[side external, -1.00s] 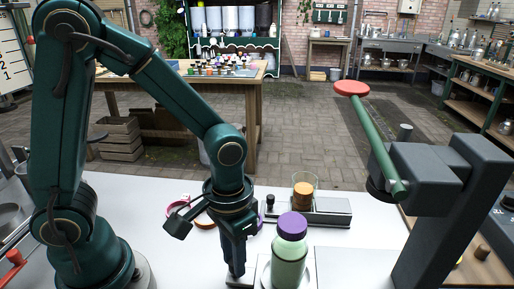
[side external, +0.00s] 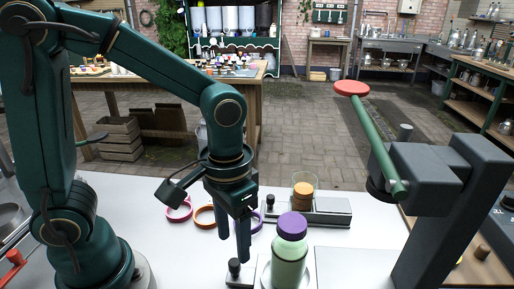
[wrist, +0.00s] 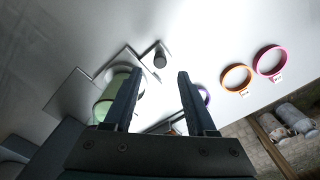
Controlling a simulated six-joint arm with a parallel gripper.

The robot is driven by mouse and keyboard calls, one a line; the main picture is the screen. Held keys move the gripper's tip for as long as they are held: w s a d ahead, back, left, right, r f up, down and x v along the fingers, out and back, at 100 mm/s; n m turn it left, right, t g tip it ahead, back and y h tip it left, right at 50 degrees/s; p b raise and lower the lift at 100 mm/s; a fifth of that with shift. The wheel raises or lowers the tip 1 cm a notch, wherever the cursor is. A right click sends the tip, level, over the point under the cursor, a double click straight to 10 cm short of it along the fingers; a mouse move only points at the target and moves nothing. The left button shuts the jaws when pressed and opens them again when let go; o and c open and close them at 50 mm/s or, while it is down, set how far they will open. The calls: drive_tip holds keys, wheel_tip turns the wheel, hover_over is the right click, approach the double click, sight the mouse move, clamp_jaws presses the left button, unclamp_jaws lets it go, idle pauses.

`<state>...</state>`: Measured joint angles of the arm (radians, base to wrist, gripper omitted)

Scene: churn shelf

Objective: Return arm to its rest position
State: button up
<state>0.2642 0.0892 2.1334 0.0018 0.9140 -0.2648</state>
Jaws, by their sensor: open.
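My gripper (side external: 245,238) hangs fingers-down above the white table (side external: 120,190), left of a pale green bottle with a purple cap (side external: 290,226). In the wrist view my gripper (wrist: 158,80) has its two fingers apart with nothing between them. The bottle (wrist: 108,105) stands upright on a round base and is partly hidden behind the left finger in the wrist view. My gripper appears apart from the bottle and the table.
A lever press with a red knob (side external: 351,88) stands at the right. Behind my gripper are a pink ring (side external: 179,212), an orange ring (side external: 203,217) and a purple ring. A glass with an orange-brown block (side external: 303,195) sits on a low grey stand. A small black knob (side external: 234,267) rises near my fingers.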

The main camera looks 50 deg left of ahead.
drive_tip(key=s+a+r+t, duration=0.3)
drive_tip(key=a+r+t, duration=0.2)
drive_tip(key=r, duration=0.2)
drive_tip(key=shift+s+a+t, duration=0.2)
drive_tip(key=shift+s+t, duration=0.1)
drive_tip(key=shift+s, duration=0.05)
idle(1.1)
